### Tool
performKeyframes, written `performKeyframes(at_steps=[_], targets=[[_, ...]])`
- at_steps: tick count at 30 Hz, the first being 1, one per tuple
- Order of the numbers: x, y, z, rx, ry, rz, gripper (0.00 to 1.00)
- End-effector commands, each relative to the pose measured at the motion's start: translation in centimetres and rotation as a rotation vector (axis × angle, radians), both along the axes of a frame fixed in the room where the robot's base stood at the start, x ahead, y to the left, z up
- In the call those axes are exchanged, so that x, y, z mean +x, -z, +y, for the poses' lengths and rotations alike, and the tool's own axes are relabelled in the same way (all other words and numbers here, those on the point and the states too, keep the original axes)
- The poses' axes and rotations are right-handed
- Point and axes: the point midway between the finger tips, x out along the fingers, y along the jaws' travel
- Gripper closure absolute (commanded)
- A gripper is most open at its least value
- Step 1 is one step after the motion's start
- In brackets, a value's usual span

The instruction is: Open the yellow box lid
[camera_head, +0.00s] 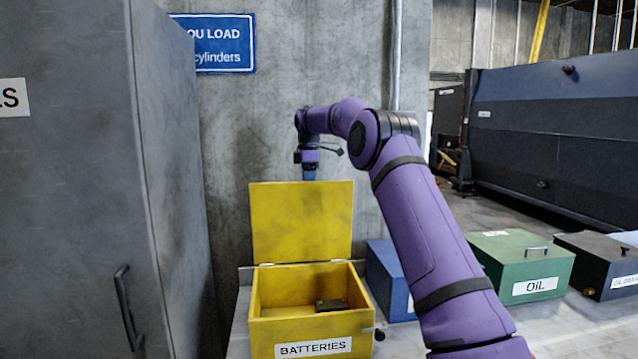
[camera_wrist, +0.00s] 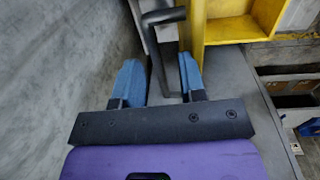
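The yellow box (camera_head: 310,325), labelled BATTERIES, stands on a low grey surface. Its yellow lid (camera_head: 302,222) stands upright at the back, and the box interior is exposed with a dark block (camera_head: 332,305) inside. My gripper (camera_head: 309,174) is at the lid's top edge, pointing down, with its lower part hidden behind the lid. In the wrist view my gripper (camera_wrist: 160,78) has its two blue fingers apart. A dark bar handle (camera_wrist: 161,50) shows between them, beside the yellow lid edge (camera_wrist: 192,35). I see no finger clearly pressing on the handle.
A grey cabinet (camera_head: 90,180) with a dark handle stands close on the left. A concrete wall (camera_head: 270,120) is behind the box. To the right are a blue box (camera_head: 388,285), a green OIL box (camera_head: 520,262) and a dark box (camera_head: 600,262).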

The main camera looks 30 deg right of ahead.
Motion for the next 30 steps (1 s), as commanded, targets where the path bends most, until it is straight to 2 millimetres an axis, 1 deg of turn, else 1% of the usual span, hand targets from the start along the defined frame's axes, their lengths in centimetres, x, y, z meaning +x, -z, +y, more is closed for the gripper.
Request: performKeyframes(at_steps=[21, 25, 30], targets=[[-9.5, -1.0, 2.5, 0.000, -0.001, 0.000, 0.62], [-10.6, -1.0, 2.7, 0.001, -0.001, 0.000, 0.62], [-11.3, -1.1, 2.9, 0.001, 0.000, 0.000, 0.62]])
